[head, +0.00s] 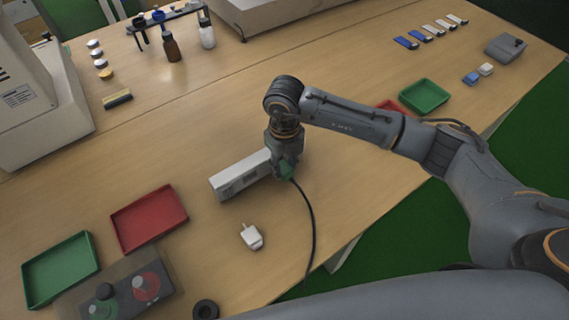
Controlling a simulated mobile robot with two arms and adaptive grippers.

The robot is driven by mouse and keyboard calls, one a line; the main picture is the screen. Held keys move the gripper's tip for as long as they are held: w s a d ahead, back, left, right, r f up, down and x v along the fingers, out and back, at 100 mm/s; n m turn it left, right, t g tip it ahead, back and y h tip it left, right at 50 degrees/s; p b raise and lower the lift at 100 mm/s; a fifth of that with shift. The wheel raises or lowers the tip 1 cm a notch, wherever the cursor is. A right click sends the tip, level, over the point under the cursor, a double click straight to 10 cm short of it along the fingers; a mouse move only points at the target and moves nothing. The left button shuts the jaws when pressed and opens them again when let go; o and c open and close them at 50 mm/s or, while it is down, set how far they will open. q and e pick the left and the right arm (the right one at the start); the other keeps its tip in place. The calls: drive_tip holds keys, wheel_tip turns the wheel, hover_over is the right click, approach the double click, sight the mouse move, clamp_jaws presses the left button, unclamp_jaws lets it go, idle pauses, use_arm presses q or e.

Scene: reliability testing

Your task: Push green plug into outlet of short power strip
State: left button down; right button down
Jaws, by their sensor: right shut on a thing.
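The short power strip (238,177) is a white block lying on the wooden table, left of the middle of the head view. The green plug (287,170) is at the strip's right end, with a black cable running from it down over the table's front edge. My right gripper (285,164) points down and is shut on the green plug. The gripper hides much of the plug and the strip's right end. I cannot tell whether the plug's pins are in an outlet. My left gripper is not in view.
A white plug-like adapter (251,236) lies in front of the strip. Red (149,218) and green (61,268) trays and a button box (128,295) stand at the left front. Another green tray (424,96) lies beyond my right arm.

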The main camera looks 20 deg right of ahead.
idle(0.8)
drive_tip(key=shift+w+a+b, duration=0.15)
drive_tip(key=shift+w+b, duration=0.35)
drive_tip(key=shift+b, duration=0.05)
drive_tip(key=shift+b, duration=0.3)
idle(1.2)
drive_tip(key=shift+w+a, duration=0.2)
drive_tip(key=shift+w, duration=0.25)
idle(0.4)
drive_tip(key=c, duration=0.9)
unclamp_jaws()
drive_tip(key=shift+o, duration=0.2)
drive_tip(key=shift+r, duration=0.15)
wheel_tip(320, 180, up, 12)
